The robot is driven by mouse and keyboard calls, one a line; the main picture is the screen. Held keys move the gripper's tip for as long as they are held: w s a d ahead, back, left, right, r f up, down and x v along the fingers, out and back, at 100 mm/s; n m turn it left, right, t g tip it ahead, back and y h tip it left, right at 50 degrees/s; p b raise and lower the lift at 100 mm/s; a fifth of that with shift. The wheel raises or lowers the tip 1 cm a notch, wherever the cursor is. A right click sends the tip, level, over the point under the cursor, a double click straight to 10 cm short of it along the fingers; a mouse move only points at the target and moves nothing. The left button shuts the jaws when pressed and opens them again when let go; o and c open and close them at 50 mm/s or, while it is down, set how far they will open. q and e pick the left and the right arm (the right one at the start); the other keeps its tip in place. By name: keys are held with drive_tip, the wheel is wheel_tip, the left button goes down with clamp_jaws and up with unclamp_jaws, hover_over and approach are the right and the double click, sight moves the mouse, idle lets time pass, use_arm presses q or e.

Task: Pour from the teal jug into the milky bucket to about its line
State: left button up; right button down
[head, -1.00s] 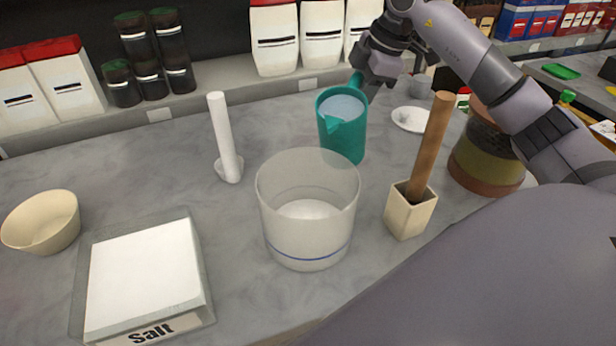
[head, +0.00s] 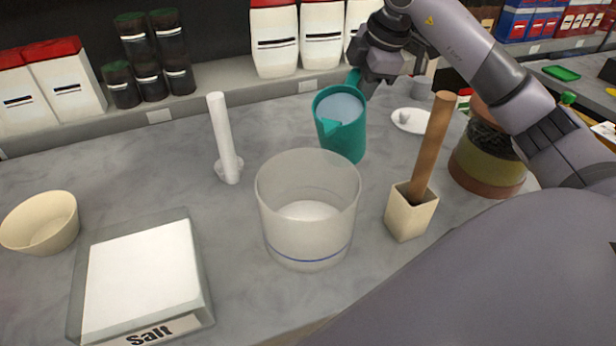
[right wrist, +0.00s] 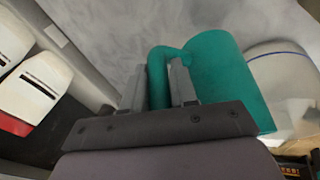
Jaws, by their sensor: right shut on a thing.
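The teal jug (head: 343,140) is behind and slightly right of the bucket in the head view, close to upright, with pale liquid visible inside and its spout toward the bucket. My right gripper (right wrist: 165,85) is shut on the handle of the jug, which also shows in the right wrist view (right wrist: 225,80). The milky bucket (head: 308,225) stands on the counter, with a blue line low around its wall. Its pale inside bottom shows; I cannot tell whether it holds liquid. It also shows in the right wrist view (right wrist: 285,85), beside the jug. My left gripper is not in view.
A white upright rod (head: 224,135) stands left of the bucket. A cream square holder (head: 410,213) with a wooden stick (head: 432,145) is close on its right. A salt box (head: 145,275) and cream bowl (head: 42,225) are at left. A striped jar (head: 488,165) stands at right.

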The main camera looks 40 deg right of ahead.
sight(353, 78)
drive_tip(key=shift+a+r, duration=0.1)
drive_tip(key=shift+r, duration=0.15)
drive_tip(key=shift+s+a+r+t+h, duration=0.2)
drive_tip(key=shift+a+r+h, duration=0.1)
drive_tip(key=shift+r, duration=0.1)
drive_tip(key=shift+s+a+r+t+h, duration=0.1)
drive_tip(key=shift+a+r+t+h, duration=0.1)
drive_tip(key=shift+r+h, duration=0.15)
drive_tip(key=shift+t+h, duration=0.4)
drive_tip(key=shift+h, duration=0.15)
drive_tip(key=shift+s+a+r+p, duration=0.15)
drive_tip(key=shift+a+r+p, duration=0.15)
drive_tip(key=shift+r, duration=0.35)
drive_tip(key=shift+s+a+r+p, duration=0.2)
drive_tip(key=shift+r+p, duration=0.15)
drive_tip(key=shift+r, duration=0.25)
drive_tip(key=shift+s+a+r+p, duration=0.1)
drive_tip(key=shift+a+r+p, duration=0.2)
drive_tip(key=shift+r, duration=0.35)
drive_tip(key=shift+s+a+n, duration=0.1)
drive_tip(key=shift+n, duration=0.2)
drive_tip(key=shift+s+a+r+t+h, duration=0.3)
drive_tip(key=shift+a+t+h, duration=0.1)
drive_tip(key=shift+h, duration=0.3)
drive_tip(key=shift+a+r, duration=0.1)
drive_tip(key=shift+r, duration=0.15)
drive_tip(key=shift+s+a+r+n+t+h+p, duration=0.2)
drive_tip(key=shift+a+r+n+t+h+p, duration=0.15)
drive_tip(key=shift+r+t+h+p, duration=0.5)
